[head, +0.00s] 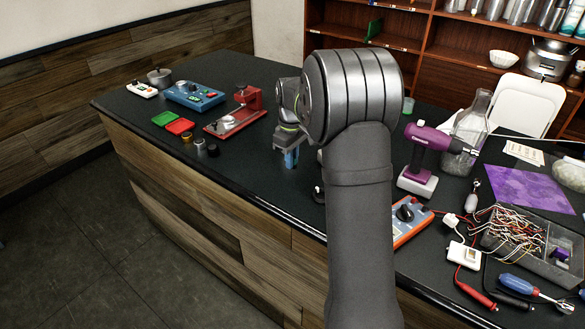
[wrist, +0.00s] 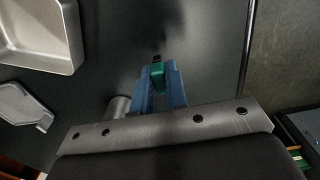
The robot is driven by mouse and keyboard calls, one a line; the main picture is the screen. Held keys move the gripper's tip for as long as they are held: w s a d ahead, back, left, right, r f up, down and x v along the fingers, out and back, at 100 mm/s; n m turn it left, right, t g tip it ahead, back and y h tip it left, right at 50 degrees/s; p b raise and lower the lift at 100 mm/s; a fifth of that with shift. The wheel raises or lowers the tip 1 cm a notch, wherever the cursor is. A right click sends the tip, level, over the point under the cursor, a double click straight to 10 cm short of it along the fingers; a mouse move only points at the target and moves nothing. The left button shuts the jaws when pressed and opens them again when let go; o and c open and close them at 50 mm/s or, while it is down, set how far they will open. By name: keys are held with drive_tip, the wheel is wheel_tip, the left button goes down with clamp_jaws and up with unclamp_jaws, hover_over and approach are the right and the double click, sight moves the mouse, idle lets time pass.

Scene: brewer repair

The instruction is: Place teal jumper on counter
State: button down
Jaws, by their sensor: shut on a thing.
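My gripper (head: 291,160) has blue fingers and hangs low over the black counter (head: 240,180), near its front edge. In the wrist view my gripper (wrist: 158,84) is shut on the small teal jumper (wrist: 157,74), which has a dark tip. The jumper sits between the fingertips, with the dark counter (wrist: 110,60) beyond it. In the head view I cannot make out the jumper. I cannot tell whether it touches the counter.
Left of my gripper are a red press (head: 240,112), small cylinders (head: 200,144), green (head: 165,118) and red (head: 180,126) trays and a blue control box (head: 193,96). A purple drill (head: 425,155) and wire tray (head: 515,235) stand right. A metal tray (wrist: 72,35) shows in the wrist view.

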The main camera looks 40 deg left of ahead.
drive_tip(key=shift+f, duration=1.95)
drive_tip(key=shift+f, duration=0.2)
drive_tip(key=c, duration=1.5)
unclamp_jaws()
drive_tip(key=shift+o, duration=0.2)
drive_tip(key=shift+r, duration=0.15)
wheel_tip(320, 180, up, 12)
drive_tip(key=shift+r, duration=0.1)
